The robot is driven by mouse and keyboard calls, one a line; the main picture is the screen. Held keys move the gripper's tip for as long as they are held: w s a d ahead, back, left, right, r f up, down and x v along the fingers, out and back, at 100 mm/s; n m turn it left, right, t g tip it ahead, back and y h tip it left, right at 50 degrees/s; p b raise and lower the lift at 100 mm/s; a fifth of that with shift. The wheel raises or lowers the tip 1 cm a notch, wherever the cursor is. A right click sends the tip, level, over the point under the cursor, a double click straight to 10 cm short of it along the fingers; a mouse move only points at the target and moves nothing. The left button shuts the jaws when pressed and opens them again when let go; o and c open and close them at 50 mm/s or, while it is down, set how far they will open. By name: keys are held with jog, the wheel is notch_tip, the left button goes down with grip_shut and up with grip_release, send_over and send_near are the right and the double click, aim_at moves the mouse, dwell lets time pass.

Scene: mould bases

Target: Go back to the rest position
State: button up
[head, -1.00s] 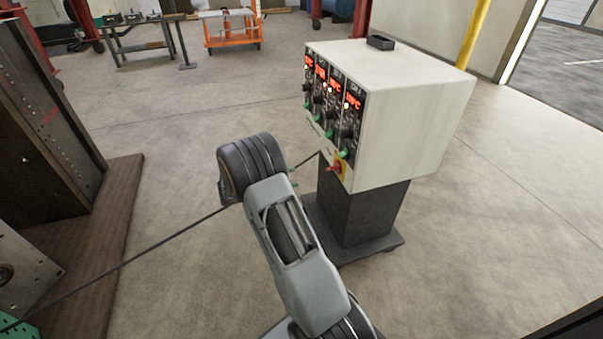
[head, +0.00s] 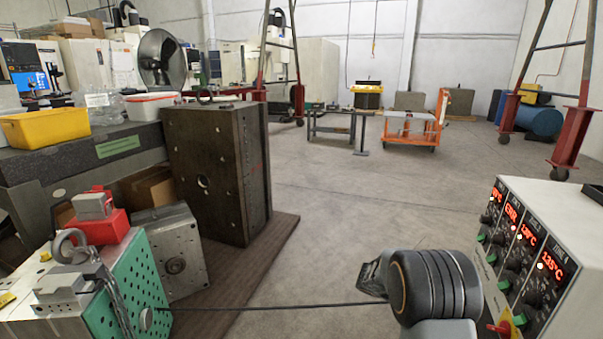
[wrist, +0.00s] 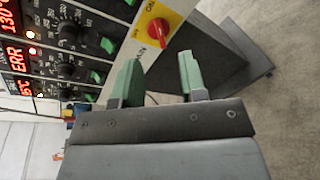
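My gripper (wrist: 160,62) shows in the wrist view with its two green fingers spread apart and nothing between them. The controller box (wrist: 110,45) lies just beyond the fingers, with its red knob (wrist: 158,32) on a yellow plate above and between the fingertips. In the head view my arm is at the bottom right, left of the controller box (head: 555,225), and my fingers cannot be made out there. The box has red displays, one reading ERR.
A mould base with a green plate (head: 140,285) stands at lower left, with a thin dark cable (head: 270,306) running from it towards my arm. A tall dark mould block (head: 210,170) stands on a brown board (head: 275,240). An orange cart (head: 410,130) is far back; the middle floor is clear.

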jog(key=s+a+r+m+t+y+p, duration=0.1)
jog(key=s+a+r+t+y+p, duration=0.2)
jog(key=a+r+p, duration=0.3)
jog(key=s+a+r+m+t+y+p, duration=0.1)
jog(key=s+a+r+t+y+p, duration=0.2)
jog(key=r+p, duration=0.9)
jog(key=s+a+r+m+t+y+p, duration=0.1)
jog(key=s+a+r+t+y+p, duration=0.3)
jog(key=a+r, duration=0.7)
notch_tip(320, 180, up, 7)
jog(key=s+y+p, duration=0.2)
jog(key=y+p, duration=0.2)
jog(key=p, duration=0.1)
jog(key=shift+s+m, duration=0.3)
jog(key=shift+s, duration=0.1)
jog(key=shift+d, duration=0.15)
